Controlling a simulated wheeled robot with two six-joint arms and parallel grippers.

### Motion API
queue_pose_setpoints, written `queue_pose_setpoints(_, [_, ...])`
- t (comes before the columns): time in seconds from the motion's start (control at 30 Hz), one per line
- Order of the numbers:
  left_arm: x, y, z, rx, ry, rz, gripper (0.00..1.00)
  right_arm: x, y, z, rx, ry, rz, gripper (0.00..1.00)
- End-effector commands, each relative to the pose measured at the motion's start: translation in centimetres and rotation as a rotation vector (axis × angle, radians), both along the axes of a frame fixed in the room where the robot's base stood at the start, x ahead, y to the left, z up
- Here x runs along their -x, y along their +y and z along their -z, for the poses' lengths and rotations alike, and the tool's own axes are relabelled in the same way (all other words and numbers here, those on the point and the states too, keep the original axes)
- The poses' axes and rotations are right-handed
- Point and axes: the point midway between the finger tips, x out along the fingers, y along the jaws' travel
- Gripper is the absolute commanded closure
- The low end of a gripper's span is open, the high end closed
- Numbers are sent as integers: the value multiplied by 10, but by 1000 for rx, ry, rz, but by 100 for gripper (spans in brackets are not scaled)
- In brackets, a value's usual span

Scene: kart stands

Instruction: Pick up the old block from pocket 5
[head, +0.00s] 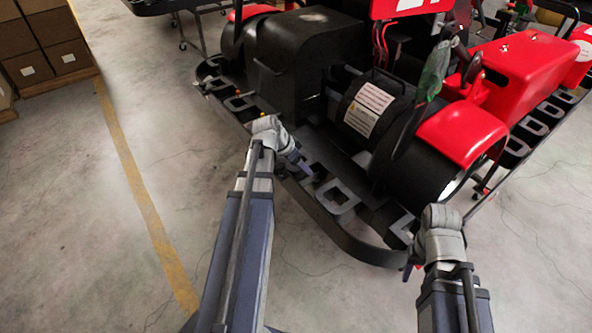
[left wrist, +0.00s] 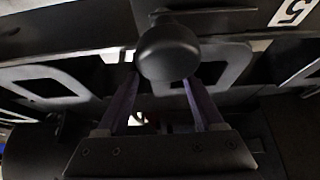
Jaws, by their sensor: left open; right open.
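A white label with a black 5 (left wrist: 293,11) shows, turned on its side, at the top right of the left wrist view. Left of it a dark round knob (left wrist: 168,52) sits in front of a grey-framed pocket (left wrist: 238,58). I cannot tell whether the knob belongs to the old block. My left gripper (left wrist: 158,88) is open, its two purple fingers reaching toward the pocket, with the knob overlapping the space between their tips. In the head view my left gripper (head: 305,170) is at the stand's pocket rail (head: 338,198). My right gripper (head: 408,270) is open, mostly hidden by its wrist, near the rail's front corner.
A black drum (head: 375,108) and a red part (head: 462,133) sit on the kart behind the rail. Boxes (head: 45,45) are stacked at far left. The floor left of the rail is clear, with a yellow line (head: 145,205).

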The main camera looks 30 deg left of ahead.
Motion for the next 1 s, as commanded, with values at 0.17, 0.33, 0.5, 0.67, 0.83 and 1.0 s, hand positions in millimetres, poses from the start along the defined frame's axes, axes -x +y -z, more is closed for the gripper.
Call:
queue_pose_setpoints(0.17, [-8, -3, 18, -1, 0, 2, 31, 0, 0, 18, 0, 0, 0, 50])
queue_pose_setpoints(0.33, [-8, -4, 15, 0, 0, 1, 31, 0, 0, 15, 0, 0, 0, 50])
queue_pose_setpoints(0.5, [-8, -4, 15, 0, 0, 1, 45, 0, 0, 15, 0, 0, 0, 50])
queue_pose_setpoints(0.67, [-8, -4, 15, 0, 0, 1, 63, 0, 0, 15, 0, 0, 0, 50])
queue_pose_setpoints(0.83, [-8, -4, 15, 0, 0, 1, 82, 0, 0, 15, 0, 0, 0, 50])
queue_pose_setpoints(1.0, [-8, -4, 15, 0, 0, 1, 100, 0, 0, 15, 0, 0, 0, 50])
